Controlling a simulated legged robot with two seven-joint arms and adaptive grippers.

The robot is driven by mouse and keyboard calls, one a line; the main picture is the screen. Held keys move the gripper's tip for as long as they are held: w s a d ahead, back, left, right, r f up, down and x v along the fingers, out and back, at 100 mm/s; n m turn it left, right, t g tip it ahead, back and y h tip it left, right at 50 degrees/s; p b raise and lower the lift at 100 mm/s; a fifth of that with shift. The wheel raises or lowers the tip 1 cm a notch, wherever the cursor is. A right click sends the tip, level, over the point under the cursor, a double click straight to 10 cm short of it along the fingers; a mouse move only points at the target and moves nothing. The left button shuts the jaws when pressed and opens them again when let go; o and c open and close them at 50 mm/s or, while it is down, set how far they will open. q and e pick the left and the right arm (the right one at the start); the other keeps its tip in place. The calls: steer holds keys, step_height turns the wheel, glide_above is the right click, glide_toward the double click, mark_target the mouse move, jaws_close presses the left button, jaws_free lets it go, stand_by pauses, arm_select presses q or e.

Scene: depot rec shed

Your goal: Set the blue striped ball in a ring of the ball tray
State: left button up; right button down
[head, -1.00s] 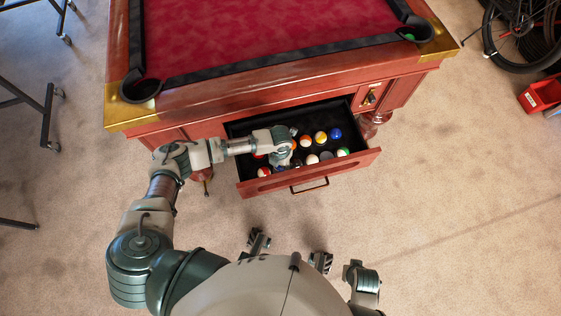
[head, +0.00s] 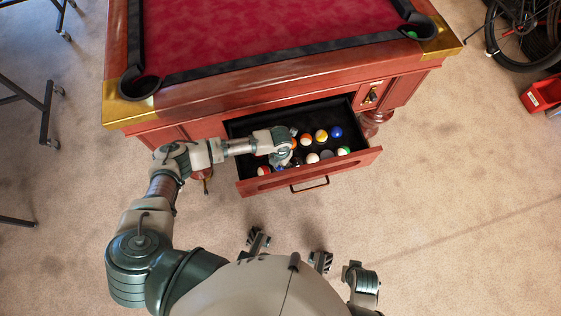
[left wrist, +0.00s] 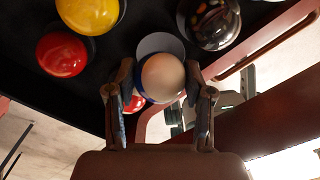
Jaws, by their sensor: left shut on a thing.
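The left wrist view shows my left gripper (left wrist: 160,95) shut on a white ball with a blue band, the blue striped ball (left wrist: 165,74). A flat grey disc, seemingly a ring of the tray (left wrist: 158,43), shows partly behind it. I cannot tell whether the ball touches it. In the head view the gripper (head: 287,161) is low over the open drawer at its left half, and mostly hides the held ball. The ball tray is the dark drawer floor (head: 245,127), with several balls in it.
Near the held ball are a yellow ball (left wrist: 88,12), a red ball (left wrist: 62,54) and a dark ball (left wrist: 211,20). The drawer front (head: 350,163) stands close to the gripper. The pool table (head: 255,85) overhangs the drawer's back. The carpet in front is clear.

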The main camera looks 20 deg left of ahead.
arm_select(q)
steer(key=shift+f+b, duration=0.4)
steer(key=shift+f, duration=0.4)
stand_by(0.4)
steer(key=o, duration=1.4)
step_height(320, 180, up, 12)
steer(key=shift+f, duration=0.1)
